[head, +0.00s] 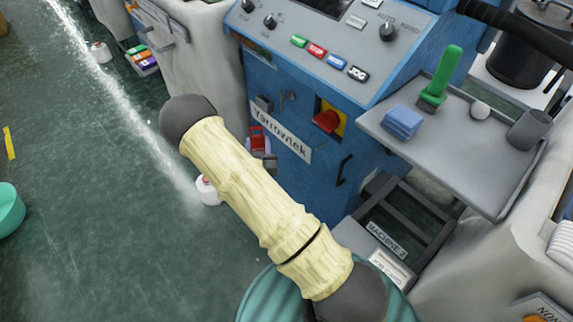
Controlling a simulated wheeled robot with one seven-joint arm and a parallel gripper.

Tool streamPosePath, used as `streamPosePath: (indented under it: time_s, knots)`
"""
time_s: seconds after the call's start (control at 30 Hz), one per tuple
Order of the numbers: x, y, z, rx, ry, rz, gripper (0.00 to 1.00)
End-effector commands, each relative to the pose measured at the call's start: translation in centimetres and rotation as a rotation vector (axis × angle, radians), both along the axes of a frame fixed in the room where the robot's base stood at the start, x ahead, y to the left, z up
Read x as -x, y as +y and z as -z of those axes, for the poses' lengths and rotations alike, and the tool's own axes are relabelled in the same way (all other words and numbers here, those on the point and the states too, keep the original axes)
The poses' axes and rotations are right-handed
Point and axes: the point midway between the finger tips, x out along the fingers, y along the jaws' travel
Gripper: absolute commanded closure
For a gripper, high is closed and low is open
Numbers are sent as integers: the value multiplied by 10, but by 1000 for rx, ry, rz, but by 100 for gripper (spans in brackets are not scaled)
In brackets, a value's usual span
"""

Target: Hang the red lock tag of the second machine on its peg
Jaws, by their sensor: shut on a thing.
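The second machine is the blue cabinet (285,85) with a "Yarrowtek" plate (280,133); a "MACHINE 2" label (385,240) is on the dark frame at its foot. The red lock tag (257,137) shows in front of the cabinet, over the left end of the plate. My gripper (264,156) is just below the tag and shut on it; my sleeved arm hides part of the area to its left and below. A small dark peg (288,96) sticks out of the cabinet above the plate, up and right of the tag, apart from it.
A red rotary switch (327,121) on a yellow plate and a black handle (344,169) are right of the plate. A grey side tray (450,150) juts out at right, holding a blue cloth (402,122) and a green tool (439,80). Open floor (90,200) lies left.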

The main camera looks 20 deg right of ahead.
Motion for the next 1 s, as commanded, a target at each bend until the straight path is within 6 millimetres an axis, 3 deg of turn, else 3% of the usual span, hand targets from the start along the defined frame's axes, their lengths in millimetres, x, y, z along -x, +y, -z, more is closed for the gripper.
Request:
streamPosePath:
  time_s: [0.67,1.0]
  knots:
    - [0,-5,-1,-1,-1,17,84]
    - [4,-28,-5,-3,-2,232,84]
